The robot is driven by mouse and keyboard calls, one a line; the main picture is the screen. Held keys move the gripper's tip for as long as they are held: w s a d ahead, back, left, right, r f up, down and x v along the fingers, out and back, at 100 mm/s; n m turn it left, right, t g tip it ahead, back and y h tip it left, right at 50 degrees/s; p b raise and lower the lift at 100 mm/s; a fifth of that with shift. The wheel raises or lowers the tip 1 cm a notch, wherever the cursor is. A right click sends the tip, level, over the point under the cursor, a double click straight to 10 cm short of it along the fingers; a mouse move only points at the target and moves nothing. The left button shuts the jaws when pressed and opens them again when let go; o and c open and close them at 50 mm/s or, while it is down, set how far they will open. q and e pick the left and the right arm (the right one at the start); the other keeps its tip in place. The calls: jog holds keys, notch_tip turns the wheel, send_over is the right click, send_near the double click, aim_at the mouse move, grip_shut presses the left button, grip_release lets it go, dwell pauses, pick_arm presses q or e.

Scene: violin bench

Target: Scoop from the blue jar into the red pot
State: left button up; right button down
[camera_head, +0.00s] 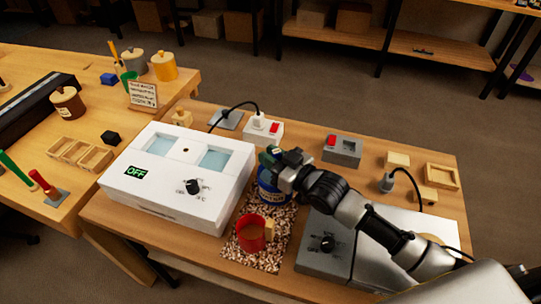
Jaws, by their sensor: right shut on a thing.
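The blue jar (268,191) stands on the speckled mat, right of the white heater box. My right gripper (277,160) is at the top of the jar and covers its mouth. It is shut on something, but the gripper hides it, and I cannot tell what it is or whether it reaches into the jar. The red pot (247,236) stands upright and open on the mat in front of the jar, with a tan handle on its right side. My left gripper is out of view.
The white box (172,208) reads OFF and stands close to the left. A white socket box (263,131) and a grey switch box (343,149) stand behind.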

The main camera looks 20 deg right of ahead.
pick_arm(q)
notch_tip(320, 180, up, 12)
jog(key=p, duration=1.1)
pick_arm(e)
notch_tip(320, 180, up, 13)
jog(key=shift+f, duration=0.2)
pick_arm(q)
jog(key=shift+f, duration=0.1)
